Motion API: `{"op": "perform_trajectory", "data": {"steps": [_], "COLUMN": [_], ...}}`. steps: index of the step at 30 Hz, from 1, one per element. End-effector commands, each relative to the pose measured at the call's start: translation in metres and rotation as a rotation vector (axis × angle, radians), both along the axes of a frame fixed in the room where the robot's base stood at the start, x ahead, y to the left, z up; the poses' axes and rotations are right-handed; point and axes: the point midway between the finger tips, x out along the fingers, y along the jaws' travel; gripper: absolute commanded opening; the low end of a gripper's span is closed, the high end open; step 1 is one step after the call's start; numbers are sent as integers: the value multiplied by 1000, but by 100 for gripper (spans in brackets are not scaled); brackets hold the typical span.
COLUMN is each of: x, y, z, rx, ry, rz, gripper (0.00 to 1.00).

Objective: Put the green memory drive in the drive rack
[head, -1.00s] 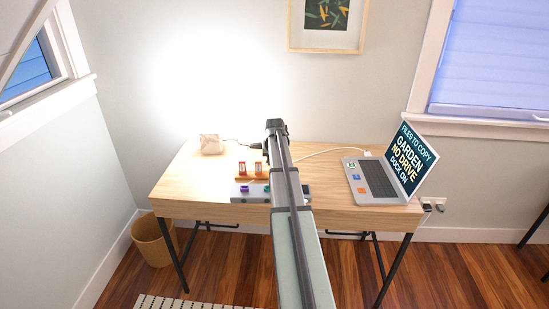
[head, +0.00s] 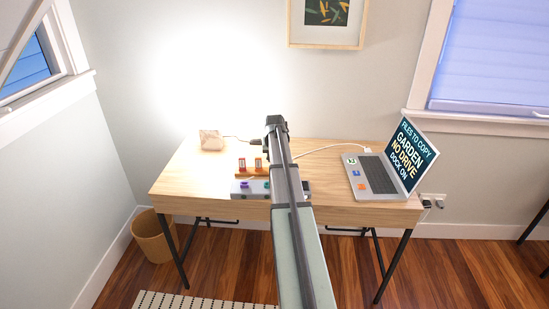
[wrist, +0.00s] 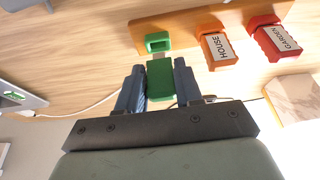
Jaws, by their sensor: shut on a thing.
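My gripper (wrist: 159,84) is shut on the green memory drive (wrist: 160,78) in the wrist view, one blue finger on each side of it. The drive's metal plug points at a hollow green holder (wrist: 158,43) on the wooden drive rack (wrist: 185,24). The plug's tip is at or very near the holder's edge; I cannot tell whether it is inside. In the head view the rack (head: 246,174) shows left of my arm, which hides the gripper and the green drive.
An orange HOUSE drive (wrist: 219,48) and a red GARDEN drive (wrist: 276,41) sit in the rack beside the green holder. A grey dock (head: 234,194) lies in front of the rack. A laptop (head: 375,176) stands at right, a beige block (head: 211,140) at back left.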

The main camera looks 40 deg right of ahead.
Motion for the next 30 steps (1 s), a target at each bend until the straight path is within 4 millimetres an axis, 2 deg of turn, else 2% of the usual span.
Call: {"op": "perform_trajectory", "data": {"steps": [17,30], "x": [0,0], "y": [0,0], "z": [0,-8], "rx": [0,1], "ry": [0,1], "rz": [0,0], "gripper": [0,0]}}
